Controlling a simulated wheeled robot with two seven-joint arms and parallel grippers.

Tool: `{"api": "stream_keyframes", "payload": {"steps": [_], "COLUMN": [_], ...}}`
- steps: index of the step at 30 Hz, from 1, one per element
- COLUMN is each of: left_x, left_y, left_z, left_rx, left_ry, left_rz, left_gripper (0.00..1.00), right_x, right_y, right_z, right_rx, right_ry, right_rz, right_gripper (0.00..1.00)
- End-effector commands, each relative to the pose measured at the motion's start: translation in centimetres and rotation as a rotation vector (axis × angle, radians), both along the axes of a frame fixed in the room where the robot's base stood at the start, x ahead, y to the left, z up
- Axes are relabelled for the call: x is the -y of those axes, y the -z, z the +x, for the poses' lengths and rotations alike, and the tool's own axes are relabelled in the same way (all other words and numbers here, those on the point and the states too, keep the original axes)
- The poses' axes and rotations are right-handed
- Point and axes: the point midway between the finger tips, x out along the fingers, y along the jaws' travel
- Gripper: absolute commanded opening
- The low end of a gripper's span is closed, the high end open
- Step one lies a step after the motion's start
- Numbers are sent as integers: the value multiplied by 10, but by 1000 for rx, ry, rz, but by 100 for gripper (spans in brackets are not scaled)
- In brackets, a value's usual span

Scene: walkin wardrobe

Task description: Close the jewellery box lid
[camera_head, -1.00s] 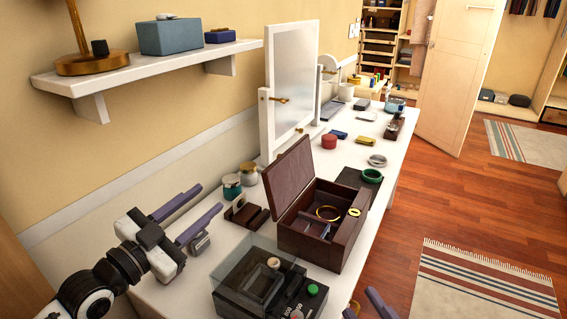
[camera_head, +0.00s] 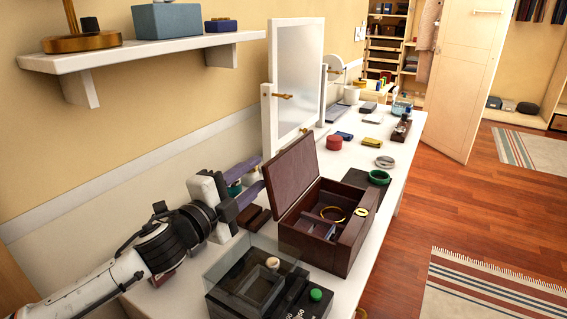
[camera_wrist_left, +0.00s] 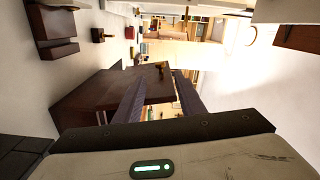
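The jewellery box (camera_head: 318,246) is dark red-brown wood and stands on the white table. Its lid (camera_head: 296,174) stands open, tilted up on the left side of the box, towards the mirror. A gold ring-shaped bangle and dividers show inside. My left gripper (camera_head: 261,173) is open and empty, just left of the lid's outer face, its fingers pointing at it. In the left wrist view the two fingers (camera_wrist_left: 160,82) are spread, with dark brown wood (camera_wrist_left: 92,92) of the box close beyond them. Contact cannot be told. My right gripper is out of view.
A black glass-topped case (camera_head: 262,283) stands in front of the box. A white-framed mirror (camera_head: 297,80) rises behind it. A dark wooden stand (camera_head: 252,217) and small jars are beside my left gripper. Small items line the table's far end. A wall shelf (camera_head: 150,48) hangs above.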

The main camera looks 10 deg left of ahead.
Motion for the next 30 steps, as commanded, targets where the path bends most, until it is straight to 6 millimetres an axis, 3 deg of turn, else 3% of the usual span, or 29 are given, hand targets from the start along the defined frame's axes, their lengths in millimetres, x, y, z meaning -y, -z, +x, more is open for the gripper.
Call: {"api": "stream_keyframes", "payload": {"steps": [9, 15, 27, 30], "left_x": [24, 34, 38, 37], "left_y": [1, 1, -1, -1], "left_z": [54, 78, 86, 86], "left_rx": [1, -1, -2, -2], "left_ry": [3, 4, 4, 4], "left_rz": [-4, -5, -5, -5], "left_gripper": [36, 36, 36, 23], "right_x": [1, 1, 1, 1], "right_y": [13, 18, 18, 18], "right_z": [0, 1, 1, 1], "right_rx": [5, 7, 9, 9], "right_ry": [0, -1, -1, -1], "right_rz": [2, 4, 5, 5], "right_gripper": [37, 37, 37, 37]}}
